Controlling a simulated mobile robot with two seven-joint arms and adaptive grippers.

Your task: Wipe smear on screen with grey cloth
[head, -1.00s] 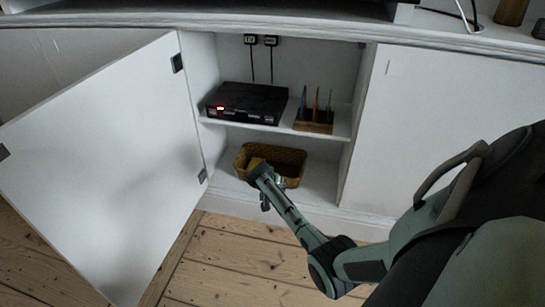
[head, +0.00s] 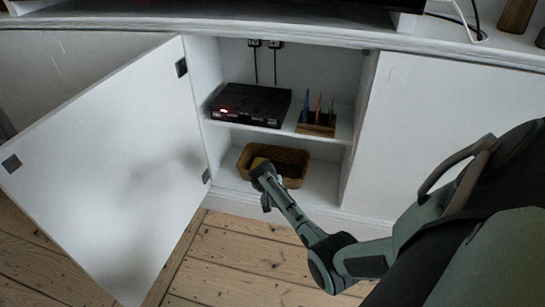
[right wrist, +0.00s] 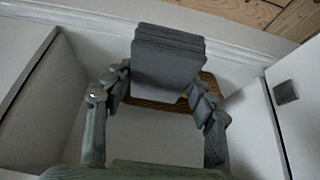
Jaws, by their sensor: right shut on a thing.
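My right gripper (right wrist: 160,86) is shut on a folded grey cloth (right wrist: 168,58). The cloth is a stack of several layers between the fingers, in front of the wicker basket. In the head view the right gripper (head: 262,178) is at the front of the basket (head: 291,160) in the cabinet's lower compartment; I cannot make out the cloth there. Only a dark strip (head: 330,3), perhaps the screen's lower part, shows at the top edge of the head view. No smear is visible. My left gripper is out of view.
The white cabinet door (head: 110,165) stands open at left. A black box with a red light (head: 250,104) and a wooden holder with pens (head: 316,124) sit on the shelf (head: 285,133) above the basket. Cables and brown objects (head: 517,15) are at top right.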

